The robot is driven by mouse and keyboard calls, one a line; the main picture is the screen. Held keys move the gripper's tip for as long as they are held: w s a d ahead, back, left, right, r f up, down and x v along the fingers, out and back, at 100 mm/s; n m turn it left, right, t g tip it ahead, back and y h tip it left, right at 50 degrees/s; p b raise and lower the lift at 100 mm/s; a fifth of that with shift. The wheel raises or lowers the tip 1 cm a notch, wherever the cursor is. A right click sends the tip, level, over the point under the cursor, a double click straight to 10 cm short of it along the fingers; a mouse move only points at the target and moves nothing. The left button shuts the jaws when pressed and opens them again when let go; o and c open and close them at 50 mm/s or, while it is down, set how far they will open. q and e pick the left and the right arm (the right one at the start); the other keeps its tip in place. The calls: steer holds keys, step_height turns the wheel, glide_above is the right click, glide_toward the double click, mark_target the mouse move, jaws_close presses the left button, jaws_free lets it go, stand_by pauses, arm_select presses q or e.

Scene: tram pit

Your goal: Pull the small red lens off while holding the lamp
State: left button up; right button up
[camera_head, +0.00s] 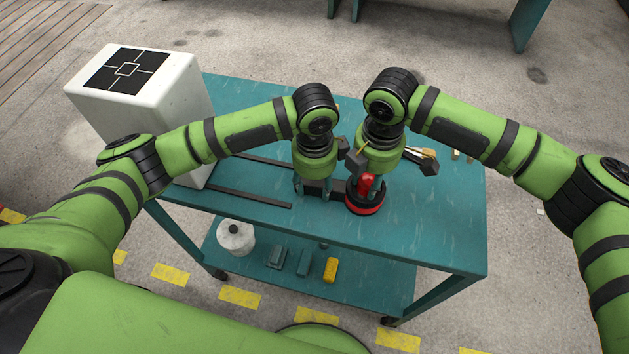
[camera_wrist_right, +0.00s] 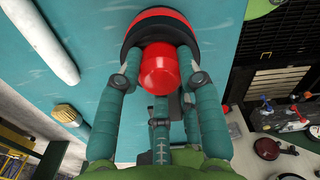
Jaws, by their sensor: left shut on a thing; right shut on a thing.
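The lamp (camera_head: 365,206) stands on the teal table, a round black body with a red band. It also shows in the right wrist view (camera_wrist_right: 133,40). The lens appears still against the lamp. My left gripper (camera_head: 314,191) points down just left of the lamp, shut on a dark part beside it that seems to belong to the lamp; its grip is partly hidden.
A white box with a black marked top (camera_head: 150,90) stands at the table's left. Dark flat strips (camera_head: 240,195) lie on the tabletop. Small items lie behind my right gripper. The lower shelf holds a white round container (camera_head: 236,240) and a yellow piece (camera_head: 330,270). The front right tabletop is clear.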

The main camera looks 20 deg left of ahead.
arm_select(q)
steer(key=shift+s+f, duration=0.1)
arm_select(e)
steer(key=shift+r, duration=1.7)
stand_by(0.6)
steer(key=shift+r, duration=0.5)
steer(key=shift+r, duration=0.1)
steer(key=shift+r, duration=1.7)
arm_select(q)
steer(key=o, duration=1.4)
arm_select(e)
steer(key=shift+r, duration=0.1)
